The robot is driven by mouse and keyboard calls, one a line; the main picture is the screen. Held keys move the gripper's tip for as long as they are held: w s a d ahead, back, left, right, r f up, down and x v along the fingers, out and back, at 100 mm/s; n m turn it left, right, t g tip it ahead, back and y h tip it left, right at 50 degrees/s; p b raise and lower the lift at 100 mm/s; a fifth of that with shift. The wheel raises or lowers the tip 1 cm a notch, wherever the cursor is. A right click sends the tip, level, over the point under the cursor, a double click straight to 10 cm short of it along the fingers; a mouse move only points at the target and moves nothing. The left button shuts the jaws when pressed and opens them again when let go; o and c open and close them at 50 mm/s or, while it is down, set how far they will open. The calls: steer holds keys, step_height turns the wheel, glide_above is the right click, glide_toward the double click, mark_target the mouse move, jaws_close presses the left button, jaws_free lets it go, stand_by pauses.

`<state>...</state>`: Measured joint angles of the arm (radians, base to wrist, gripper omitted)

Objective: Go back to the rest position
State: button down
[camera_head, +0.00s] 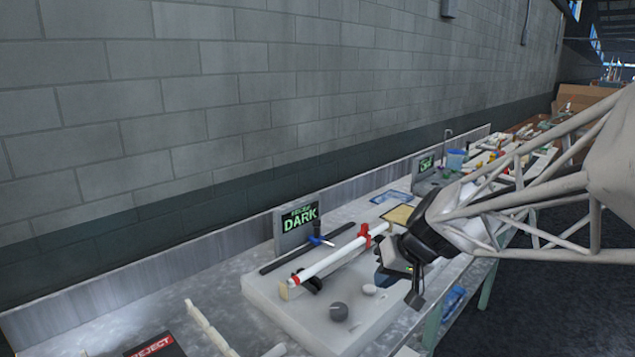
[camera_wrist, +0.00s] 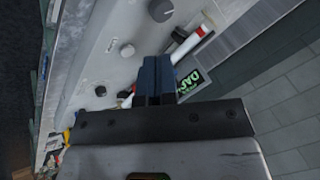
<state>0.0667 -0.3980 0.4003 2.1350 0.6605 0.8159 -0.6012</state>
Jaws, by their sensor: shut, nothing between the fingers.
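A white glass tube (camera_head: 325,265) with red bands lies across supports on the pale block (camera_head: 290,322). Part of the tube (camera_wrist: 188,45) shows behind the fingers in the wrist view. The gripper is apart from the tube.
A sign reading DARK (camera_head: 298,222) stands at the back of the bench by the wall. A dark knob (camera_head: 339,311) sits on the block. A REJECT label (camera_head: 152,346) is at the lower left. More bench clutter (camera_head: 500,160) lies farther right. Dark floor is open at the lower right.

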steer(key=s+d+h, duration=0.2)
steer(key=s, duration=0.9)
steer(key=s+d+r+m+g+h, duration=0.1)
steer(key=s+d+h, duration=0.1)
steer(key=s, duration=0.9)
steer(key=shift+s+d+m+h, duration=0.3)
steer(key=shift+s+d+h, duration=0.1)
steer(key=shift+h, duration=0.2)
